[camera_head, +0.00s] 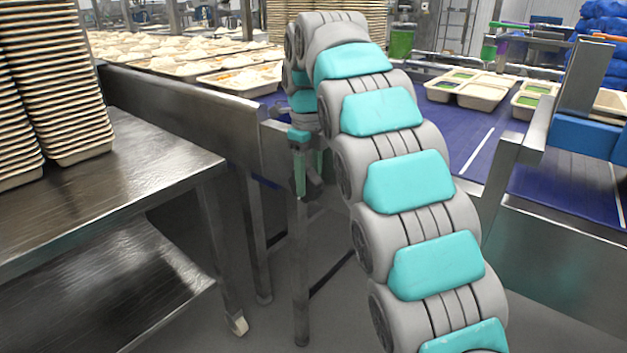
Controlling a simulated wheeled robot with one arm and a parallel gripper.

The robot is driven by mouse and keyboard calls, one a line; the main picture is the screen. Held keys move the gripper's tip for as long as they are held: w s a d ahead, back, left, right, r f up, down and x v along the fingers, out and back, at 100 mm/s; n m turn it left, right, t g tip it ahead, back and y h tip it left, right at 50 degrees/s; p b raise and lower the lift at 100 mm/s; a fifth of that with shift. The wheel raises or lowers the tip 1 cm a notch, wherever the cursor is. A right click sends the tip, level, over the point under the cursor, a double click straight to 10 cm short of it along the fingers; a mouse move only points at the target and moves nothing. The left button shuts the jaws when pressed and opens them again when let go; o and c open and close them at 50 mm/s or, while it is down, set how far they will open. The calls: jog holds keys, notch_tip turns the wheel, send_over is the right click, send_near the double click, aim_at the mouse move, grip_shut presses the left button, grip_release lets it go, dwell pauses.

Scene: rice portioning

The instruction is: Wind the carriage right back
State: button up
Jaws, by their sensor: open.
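My gripper (308,178) hangs at the end of my grey and teal arm, left of the arm's lower links. It points down, beside the end of the steel conveyor side rail (185,105). Its two greenish fingers are small in view and stand apart, with nothing visible between them. I cannot make out a carriage in this view. My arm covers part of the middle of the scene.
A steel table (125,175) with tall tray stacks (70,85) stands at left. Trays of rice (245,78) lie behind the rail. A blue conveyor belt (455,125) carries filled trays (482,95) at right. Grey floor (265,330) shows below, between steel legs.

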jog(key=shift+c, duration=0.2)
grip_shut()
dwell(0.3)
jog(key=shift+s+d+t+y+b, duration=0.1)
jog(key=shift+t+y+b, duration=0.2)
jog(key=shift+y+b, duration=0.1)
jog(key=shift+d+t+y+b, duration=0.1)
jog(key=shift+t+y+b, duration=0.45)
jog(key=shift+y, duration=0.25)
jog(key=shift+o, duration=0.2)
grip_release()
